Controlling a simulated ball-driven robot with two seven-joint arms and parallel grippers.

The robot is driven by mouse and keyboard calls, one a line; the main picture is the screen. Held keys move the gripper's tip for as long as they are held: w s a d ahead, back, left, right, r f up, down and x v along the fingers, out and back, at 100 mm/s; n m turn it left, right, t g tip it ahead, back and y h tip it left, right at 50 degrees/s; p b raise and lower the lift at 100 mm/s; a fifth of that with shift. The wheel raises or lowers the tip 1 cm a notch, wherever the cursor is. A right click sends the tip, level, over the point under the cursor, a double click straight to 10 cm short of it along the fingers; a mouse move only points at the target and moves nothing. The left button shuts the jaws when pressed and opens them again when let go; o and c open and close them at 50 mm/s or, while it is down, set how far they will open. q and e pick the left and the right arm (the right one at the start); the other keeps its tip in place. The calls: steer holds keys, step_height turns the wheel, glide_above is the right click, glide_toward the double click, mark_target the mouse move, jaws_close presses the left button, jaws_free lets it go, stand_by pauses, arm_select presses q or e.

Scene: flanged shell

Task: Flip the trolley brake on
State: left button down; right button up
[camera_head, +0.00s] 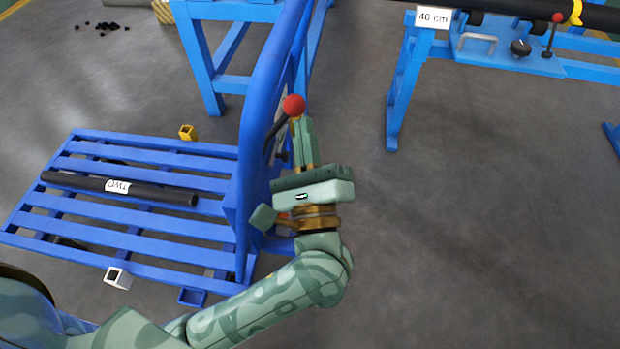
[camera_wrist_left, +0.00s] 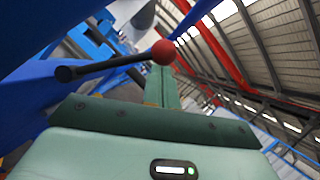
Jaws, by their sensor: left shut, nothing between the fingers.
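The blue trolley (camera_head: 150,147) has a slatted deck and a tall upright end frame (camera_head: 262,110). A black brake lever (camera_head: 277,127) with a red ball knob (camera_head: 293,105) sticks out by that frame. In the left wrist view the lever (camera_wrist_left: 110,66) runs from the left to the red knob (camera_wrist_left: 164,51), in front of the fingers. My left gripper (camera_head: 302,125) is shut and empty, its fingers pointing up the picture just right of the lever. Its shut fingers also show in the left wrist view (camera_wrist_left: 162,85). Whether they touch the knob is unclear. My right gripper is out of view.
A black pipe (camera_head: 100,186) with a white label lies on the trolley deck. A blue stand (camera_head: 400,85) with a "40 cm" sign (camera_head: 433,17) is at upper right. Another blue frame (camera_head: 205,65) stands behind the trolley. The grey floor (camera_head: 470,210) at right is clear.

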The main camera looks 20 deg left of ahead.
arm_select(q)
steer(key=shift+a+r+n, duration=0.2)
steer(key=shift+a+n, duration=0.05)
steer(key=shift+n, duration=0.25)
steer(key=shift+s+a+r+n+g+y, duration=0.15)
steer(key=shift+a+r+n+g+y, duration=0.1)
steer(key=shift+r+n+g+y, duration=0.25)
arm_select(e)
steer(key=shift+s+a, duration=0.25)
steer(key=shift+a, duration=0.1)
arm_select(q)
steer(key=shift+f, duration=0.15)
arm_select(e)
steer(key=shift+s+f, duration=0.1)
